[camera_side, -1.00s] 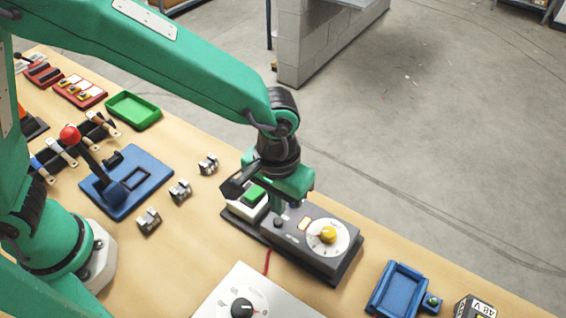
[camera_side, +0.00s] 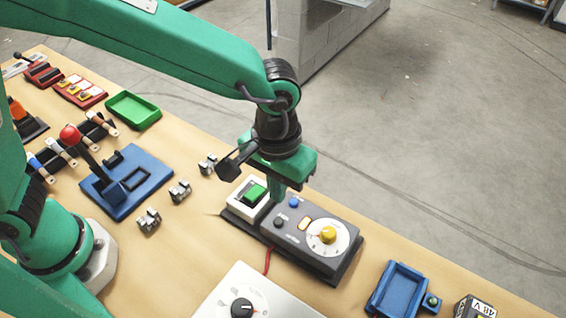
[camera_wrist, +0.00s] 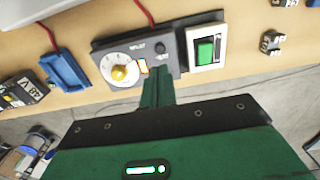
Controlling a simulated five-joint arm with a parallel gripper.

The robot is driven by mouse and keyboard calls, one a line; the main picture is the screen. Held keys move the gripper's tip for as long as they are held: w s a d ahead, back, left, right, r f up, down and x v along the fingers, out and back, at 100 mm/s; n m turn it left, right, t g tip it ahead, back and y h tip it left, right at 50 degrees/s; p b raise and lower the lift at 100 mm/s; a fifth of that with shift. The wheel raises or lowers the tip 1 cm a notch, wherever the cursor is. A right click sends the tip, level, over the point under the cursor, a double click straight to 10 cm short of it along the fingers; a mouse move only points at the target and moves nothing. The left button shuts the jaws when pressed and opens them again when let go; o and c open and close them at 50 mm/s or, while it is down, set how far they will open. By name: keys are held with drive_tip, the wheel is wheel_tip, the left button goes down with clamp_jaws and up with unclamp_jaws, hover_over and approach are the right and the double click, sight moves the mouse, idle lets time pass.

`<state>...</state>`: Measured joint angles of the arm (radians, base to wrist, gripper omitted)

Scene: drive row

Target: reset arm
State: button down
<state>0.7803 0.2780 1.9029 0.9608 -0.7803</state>
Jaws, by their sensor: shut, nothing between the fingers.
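My gripper (camera_side: 278,196) is shut and empty, pointing down above the dark grey control box (camera_side: 338,261) in the side view. The box has a white dial with a yellow knob (camera_side: 328,235), a blue button (camera_side: 294,202), a black knob (camera_side: 279,222) and a lit orange-white window (camera_side: 305,224). A green rocker switch (camera_side: 255,193) in a white frame sits at its left end. In the wrist view my shut fingers (camera_wrist: 157,72) cover part of the box between the yellow knob (camera_wrist: 119,73) and the green switch (camera_wrist: 205,51). The blue button is hidden there.
A white panel with a black knob (camera_side: 241,308) lies in front. A blue tray (camera_side: 397,289) and a 48 V block (camera_side: 474,307) are to the right. A blue lever base (camera_side: 151,179), small metal clips and a green tray (camera_side: 133,110) are to the left.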

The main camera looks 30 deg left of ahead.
idle(0.4)
drive_tip(key=a+r+t+h, duration=0.1)
drive_tip(key=a+r, duration=0.3)
drive_tip(key=a, duration=0.4)
drive_tip(key=a+r+t, duration=0.1)
drive_tip(key=a+r, duration=0.4)
drive_tip(key=a, duration=0.2)
drive_tip(key=s+a+r+t+y, duration=0.1)
drive_tip(key=s+a, duration=0.6)
drive_tip(key=a, duration=0.7)
drive_tip(key=r+t, duration=0.1)
drive_tip(key=t, duration=0.1)
drive_tip(key=shift+a+t, duration=0.15)
drive_tip(key=shift+t, duration=0.15)
